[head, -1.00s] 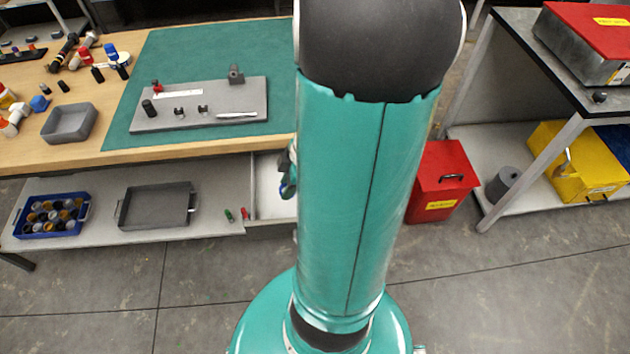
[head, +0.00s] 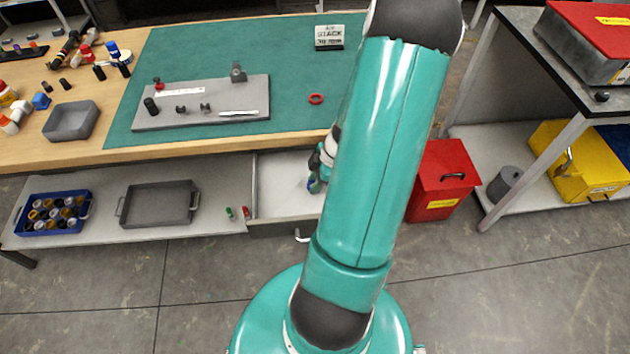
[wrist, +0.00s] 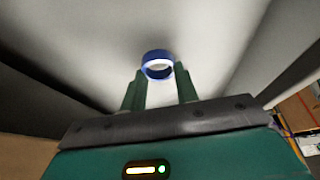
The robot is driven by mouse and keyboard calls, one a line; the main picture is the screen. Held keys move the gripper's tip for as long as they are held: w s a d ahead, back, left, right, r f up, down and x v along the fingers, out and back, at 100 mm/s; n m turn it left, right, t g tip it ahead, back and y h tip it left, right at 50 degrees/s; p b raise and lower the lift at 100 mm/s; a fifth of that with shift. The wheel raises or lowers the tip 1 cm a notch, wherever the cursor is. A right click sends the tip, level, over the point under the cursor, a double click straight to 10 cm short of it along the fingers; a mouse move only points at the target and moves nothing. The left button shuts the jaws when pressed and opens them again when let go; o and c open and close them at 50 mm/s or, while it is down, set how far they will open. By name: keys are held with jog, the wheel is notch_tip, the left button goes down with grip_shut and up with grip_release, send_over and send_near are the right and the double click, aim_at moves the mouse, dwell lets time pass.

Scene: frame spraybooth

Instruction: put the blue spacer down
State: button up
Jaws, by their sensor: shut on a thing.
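The blue spacer (wrist: 146,69) is a ring at the fingertips in the wrist view. My gripper (wrist: 159,80) is shut on it, with one green finger at each side. A pale flat surface, seemingly the floor of the open drawer (head: 281,186), lies beyond the ring. I cannot tell whether the ring touches it. In the head view my arm hides part of the drawer, and the gripper shows only in part at the drawer's right side.
The green mat above holds a grey fixture plate (head: 200,115), a red ring (head: 316,99) and a small sign (head: 329,38). A grey tray (head: 160,204) and a blue bin (head: 54,213) stand on the lower shelf. A red box (head: 440,182) stands to the right.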

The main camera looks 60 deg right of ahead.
jog(key=shift+f, duration=0.2)
jog(key=shift+f, duration=0.2)
jog(key=o, duration=0.9)
jog(key=shift+o, duration=0.2)
jog(key=v, duration=1.2)
jog(key=shift+r, duration=0.2)
